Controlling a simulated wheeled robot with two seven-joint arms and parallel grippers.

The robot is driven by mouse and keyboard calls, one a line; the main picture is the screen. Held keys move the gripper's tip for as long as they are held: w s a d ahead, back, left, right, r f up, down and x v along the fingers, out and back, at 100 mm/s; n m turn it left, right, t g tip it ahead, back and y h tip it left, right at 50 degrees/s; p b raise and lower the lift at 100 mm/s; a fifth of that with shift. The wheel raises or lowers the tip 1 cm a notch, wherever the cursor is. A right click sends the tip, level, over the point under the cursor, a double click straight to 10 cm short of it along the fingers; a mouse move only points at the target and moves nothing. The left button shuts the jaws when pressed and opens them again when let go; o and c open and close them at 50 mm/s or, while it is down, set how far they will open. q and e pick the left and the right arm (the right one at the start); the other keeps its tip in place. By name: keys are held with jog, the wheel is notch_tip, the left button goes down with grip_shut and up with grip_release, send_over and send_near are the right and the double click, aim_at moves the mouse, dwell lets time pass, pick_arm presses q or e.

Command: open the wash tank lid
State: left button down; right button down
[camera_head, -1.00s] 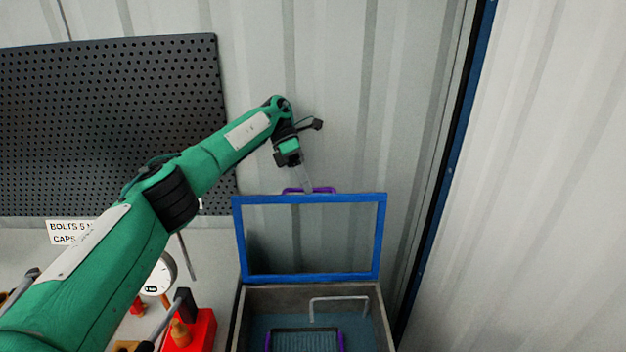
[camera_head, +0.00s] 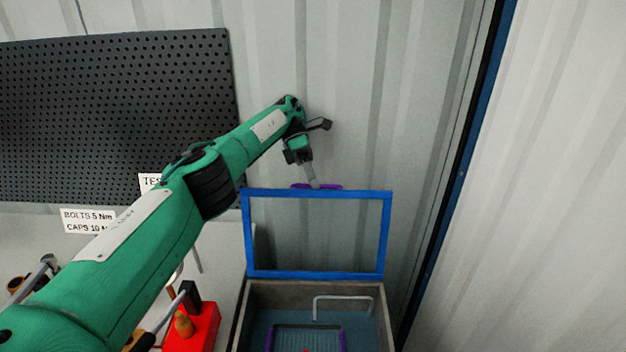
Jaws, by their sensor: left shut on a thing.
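The wash tank lid (camera_head: 318,275) is a clear panel in a blue frame. It stands upright at the back edge of the grey wash tank (camera_head: 240,325), so the tank's inside is open to view. A purple handle (camera_head: 330,187) sits on the lid's top edge. My left gripper (camera_head: 314,182) comes down from above and is shut on the handle, whose left part it partly hides. My right gripper is not in view.
Inside the tank are a dark basket with purple ends (camera_head: 343,338) and a bent grey bar (camera_head: 343,298). A red block (camera_head: 205,330) stands left of the tank. A black pegboard (camera_head: 110,110) and a corrugated wall (camera_head: 420,100) close off the back.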

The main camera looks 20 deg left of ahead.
pick_arm(q)
jog(key=shift+s+f, duration=0.15)
jog(key=shift+f, duration=0.3)
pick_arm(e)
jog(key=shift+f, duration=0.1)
pick_arm(q)
jog(key=c, duration=1.5)
grip_release()
jog(key=shift+w, duration=0.2)
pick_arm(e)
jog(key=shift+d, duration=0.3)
pick_arm(q)
jog(key=shift+r, duration=0.15)
